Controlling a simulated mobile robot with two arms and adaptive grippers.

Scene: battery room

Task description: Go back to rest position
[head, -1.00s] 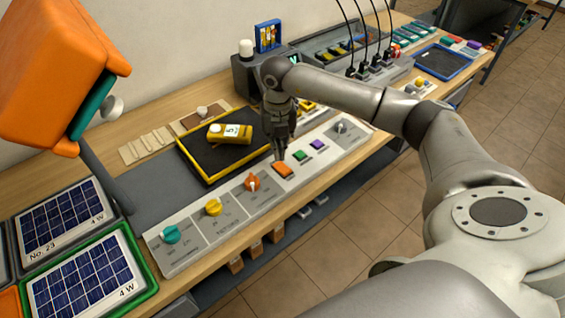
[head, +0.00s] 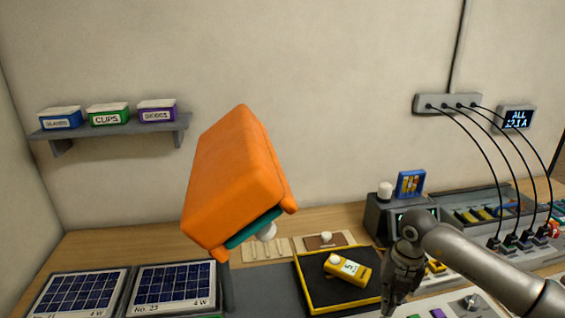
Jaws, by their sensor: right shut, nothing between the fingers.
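My right gripper (head: 389,302) is at the lower right of the head view, pointing down with its fingers shut and nothing held. It is seen just right of the black tray with a yellow rim (head: 304,283), over the edge of the control panel (head: 455,303). A yellow battery marked 5 (head: 347,270) lies on the tray, apart from the gripper. My right arm reaches in from the lower right. My left gripper is out of view.
Solar panels (head: 174,287) lie at lower left. A dark device (head: 377,218) and cabled chargers (head: 495,245) stand behind my right arm. A shelf (head: 110,131) holds small boxes.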

